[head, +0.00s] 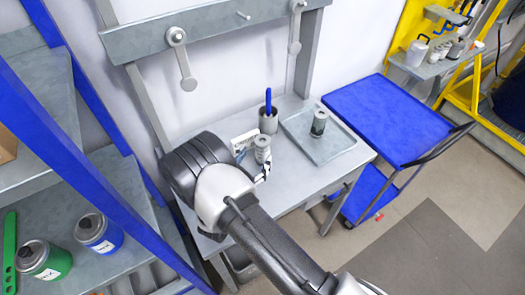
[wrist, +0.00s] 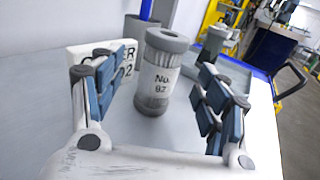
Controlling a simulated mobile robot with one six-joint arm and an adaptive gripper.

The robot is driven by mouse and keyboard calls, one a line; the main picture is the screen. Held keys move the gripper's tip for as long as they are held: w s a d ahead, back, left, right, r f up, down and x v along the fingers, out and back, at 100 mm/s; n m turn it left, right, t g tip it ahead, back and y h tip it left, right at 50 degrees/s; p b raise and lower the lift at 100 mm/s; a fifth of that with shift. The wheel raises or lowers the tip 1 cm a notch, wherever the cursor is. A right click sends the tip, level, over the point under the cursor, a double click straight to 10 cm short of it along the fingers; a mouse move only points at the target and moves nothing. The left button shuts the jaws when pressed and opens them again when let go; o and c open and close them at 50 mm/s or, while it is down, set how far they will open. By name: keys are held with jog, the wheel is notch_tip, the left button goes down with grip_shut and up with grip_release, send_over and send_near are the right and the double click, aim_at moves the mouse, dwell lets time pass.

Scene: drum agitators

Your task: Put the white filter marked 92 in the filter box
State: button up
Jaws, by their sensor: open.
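The filter marked "No 92" (wrist: 158,88) stands upright on the grey table, with a white body and grey ends. It also shows in the head view (head: 262,152). My gripper (wrist: 165,78) is open, its fingers left and right of the filter; I cannot tell whether they touch it. In the head view, my gripper (head: 256,170) is partly hidden by my arm. A white block with dark lettering (wrist: 128,58) stands behind the left finger, which hides part of its text. It also shows in the head view (head: 243,140). I cannot tell which thing is the filter box.
A shallow grey tray (head: 345,143) holds a dark-banded cylinder (head: 319,122). A grey cup (head: 268,123) with a blue-handled tool stands behind the filter. A blue cart (head: 390,115) stands right of the table (head: 290,190). A shelf with cans (head: 98,232) is at left.

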aim_at(259, 151)
jog(key=x, duration=0.5)
jog(key=shift+w+d+r+b, duration=0.25)
jog(key=shift+w+r+b, duration=0.05)
jog(key=shift+r, duration=0.1)
jog(key=shift+c, duration=0.5)
jog(key=c, duration=1.2)
